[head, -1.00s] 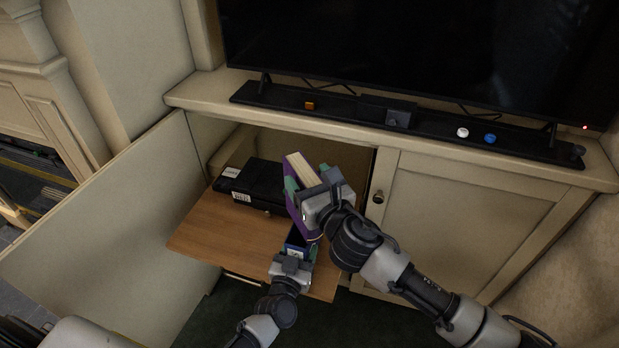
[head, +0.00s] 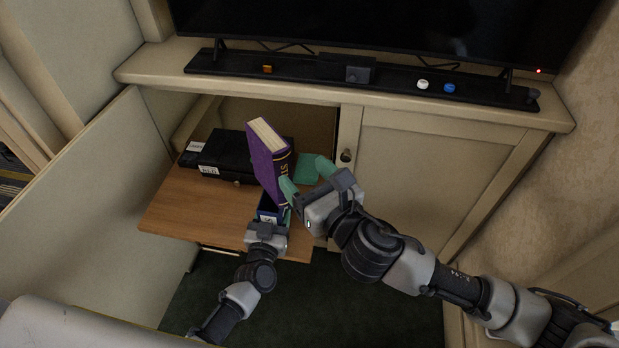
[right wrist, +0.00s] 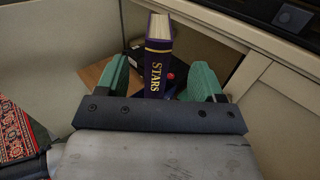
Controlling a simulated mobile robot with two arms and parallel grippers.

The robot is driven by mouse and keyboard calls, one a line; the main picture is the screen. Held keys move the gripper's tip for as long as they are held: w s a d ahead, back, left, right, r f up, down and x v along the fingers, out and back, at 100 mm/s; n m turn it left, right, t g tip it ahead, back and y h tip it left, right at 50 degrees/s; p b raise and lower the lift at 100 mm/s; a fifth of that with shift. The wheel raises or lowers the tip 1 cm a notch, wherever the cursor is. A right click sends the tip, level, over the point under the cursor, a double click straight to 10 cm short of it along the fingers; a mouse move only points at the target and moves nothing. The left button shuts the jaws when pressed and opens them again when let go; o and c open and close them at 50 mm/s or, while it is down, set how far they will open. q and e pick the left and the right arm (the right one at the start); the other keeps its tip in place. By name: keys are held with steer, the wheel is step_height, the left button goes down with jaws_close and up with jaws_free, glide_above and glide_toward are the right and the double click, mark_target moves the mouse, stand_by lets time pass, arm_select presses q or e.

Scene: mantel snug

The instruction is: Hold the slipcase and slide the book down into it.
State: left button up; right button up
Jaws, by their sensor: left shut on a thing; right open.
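The purple book (head: 265,165), with a gold-lettered spine, stands slightly tilted in the head view, most of it above the dark blue slipcase (head: 267,209). Its lower end is at the slipcase mouth; how deep it sits is hidden. My left gripper (head: 266,228) is shut on the slipcase at its near side. My right gripper (head: 307,178) is open and empty, just right of the book. In the right wrist view, the book's spine (right wrist: 157,70) reads STARS and shows between the spread green fingers of this gripper (right wrist: 160,78), beyond them.
A black box (head: 222,152) with white labels lies on the wooden pull-out shelf (head: 180,208), left of the book. The open cabinet door (head: 95,190) stands at left, the closed door (head: 425,185) at right. The ledge above holds small items below the television.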

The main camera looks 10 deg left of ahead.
steer(key=shift+s+d, duration=0.3)
steer(key=shift+s, duration=0.05)
